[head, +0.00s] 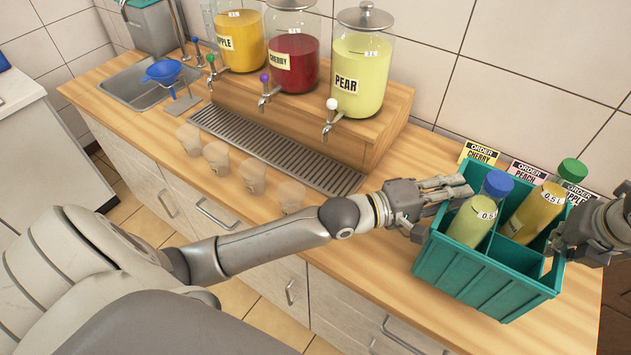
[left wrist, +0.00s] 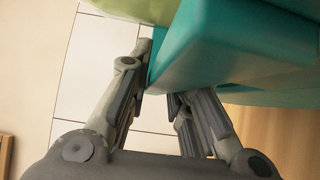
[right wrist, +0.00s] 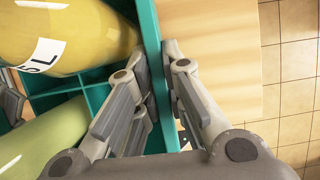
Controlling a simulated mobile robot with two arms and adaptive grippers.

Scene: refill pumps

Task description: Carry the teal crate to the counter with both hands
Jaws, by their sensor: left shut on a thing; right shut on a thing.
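The teal crate (head: 468,275) is at the right end of the counter (head: 375,290) in the head view, roughly level; I cannot tell whether its base touches the wood. It holds a blue-capped bottle (head: 468,222) with pale green liquid and a green-capped bottle (head: 533,212) with yellow liquid. My left gripper (head: 443,200) is shut on the crate's left wall; the crate also shows in the left wrist view (left wrist: 225,45). My right gripper (head: 566,238) is shut on the right wall, with one finger on each side of that rim in the right wrist view (right wrist: 152,70).
Order cards (head: 478,153) stand behind the crate. A wooden stand (head: 385,125) carries apple, cherry and pear dispensers, with a drip tray (head: 270,150) in front. Several small cups (head: 252,178) line the counter left of my left arm. A sink (head: 140,90) is far left.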

